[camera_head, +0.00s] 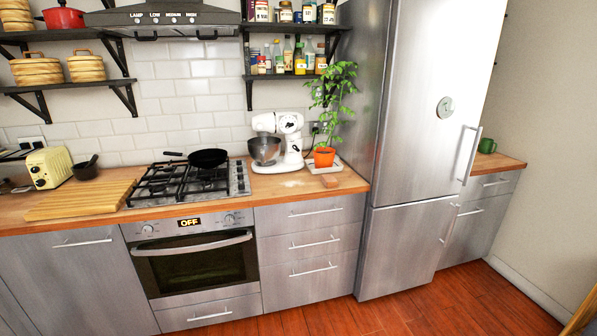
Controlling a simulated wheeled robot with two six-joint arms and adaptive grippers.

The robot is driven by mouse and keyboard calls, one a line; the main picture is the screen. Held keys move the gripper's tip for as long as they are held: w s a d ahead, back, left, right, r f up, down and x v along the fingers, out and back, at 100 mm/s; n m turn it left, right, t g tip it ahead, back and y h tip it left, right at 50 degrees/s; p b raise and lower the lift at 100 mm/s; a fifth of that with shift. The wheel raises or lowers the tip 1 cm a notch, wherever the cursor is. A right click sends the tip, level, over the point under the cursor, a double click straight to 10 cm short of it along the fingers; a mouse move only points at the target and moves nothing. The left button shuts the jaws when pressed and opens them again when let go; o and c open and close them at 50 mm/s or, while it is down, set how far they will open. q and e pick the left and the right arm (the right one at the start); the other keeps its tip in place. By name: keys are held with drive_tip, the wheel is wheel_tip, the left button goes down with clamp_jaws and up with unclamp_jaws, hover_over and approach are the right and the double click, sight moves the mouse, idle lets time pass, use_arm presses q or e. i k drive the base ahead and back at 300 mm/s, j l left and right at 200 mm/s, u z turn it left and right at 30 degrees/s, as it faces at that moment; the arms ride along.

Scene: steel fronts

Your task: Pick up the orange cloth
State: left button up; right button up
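Neither of my grippers shows in the head view.
The plant's orange pot (324,157) and a white stand mixer (290,140) stand behind the item. To the left are a hob with a black pan (208,158) and a cutting board (85,198). A tall steel fridge (420,130) rises close on the right. The floor is clear.

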sight(330, 181)
drive_tip(key=i+u, duration=0.1)
drive_tip(key=i, duration=0.9)
drive_tip(key=i+l+u, duration=0.1)
drive_tip(key=i, duration=0.85)
drive_tip(key=l, duration=0.1)
